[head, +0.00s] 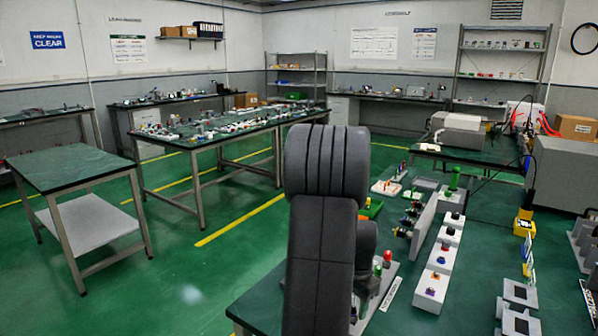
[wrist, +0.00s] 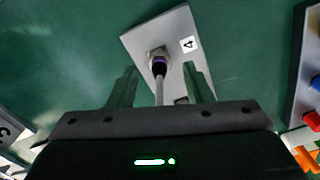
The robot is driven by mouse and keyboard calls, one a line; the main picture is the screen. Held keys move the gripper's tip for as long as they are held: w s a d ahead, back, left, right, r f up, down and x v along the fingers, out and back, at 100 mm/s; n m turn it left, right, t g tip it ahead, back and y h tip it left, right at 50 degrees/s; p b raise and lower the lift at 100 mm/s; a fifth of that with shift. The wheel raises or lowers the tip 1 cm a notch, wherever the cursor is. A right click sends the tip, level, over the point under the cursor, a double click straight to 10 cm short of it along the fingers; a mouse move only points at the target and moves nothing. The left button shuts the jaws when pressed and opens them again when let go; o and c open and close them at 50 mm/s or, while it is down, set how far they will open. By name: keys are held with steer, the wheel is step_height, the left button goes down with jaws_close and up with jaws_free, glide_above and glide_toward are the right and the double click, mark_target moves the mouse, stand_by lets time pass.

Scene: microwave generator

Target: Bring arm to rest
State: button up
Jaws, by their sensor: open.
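My gripper (wrist: 160,80) shows in the wrist view, with its two fingers spread apart. A light grey plate (wrist: 184,42) labelled 4 lies beyond the fingertips on a dark green surface. The fingers stand to either side of the cable, and I see no contact. In the head view my raised arm fills the middle, and my gripper is hidden.
The green workbench (head: 390,318) on the right holds grey blocks with buttons (head: 437,272), an upright grey panel (head: 424,225) and a yellow device (head: 523,226). In the wrist view, a panel with blue and red parts (wrist: 312,85) is at right. Open floor (head: 185,270) lies left.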

step_height(320, 180, up, 12)
step_height(320, 180, down, 14)
steer(key=shift+s+r, duration=0.1)
steer(key=shift+r+n, duration=0.15)
steer(key=shift+n, duration=0.25)
steer(key=shift+r+n, duration=0.1)
steer(key=shift+n, duration=0.7)
steer(key=n, duration=0.3)
steer(key=shift+n, duration=0.4)
steer(key=n, duration=0.3)
steer(key=shift+n+p, duration=0.3)
steer(key=shift+n, duration=0.1)
steer(key=n, duration=0.5)
steer(key=shift+p, duration=0.3)
steer(key=n, duration=0.5)
steer(key=shift+n+p, duration=0.3)
steer(key=shift+p, duration=0.1)
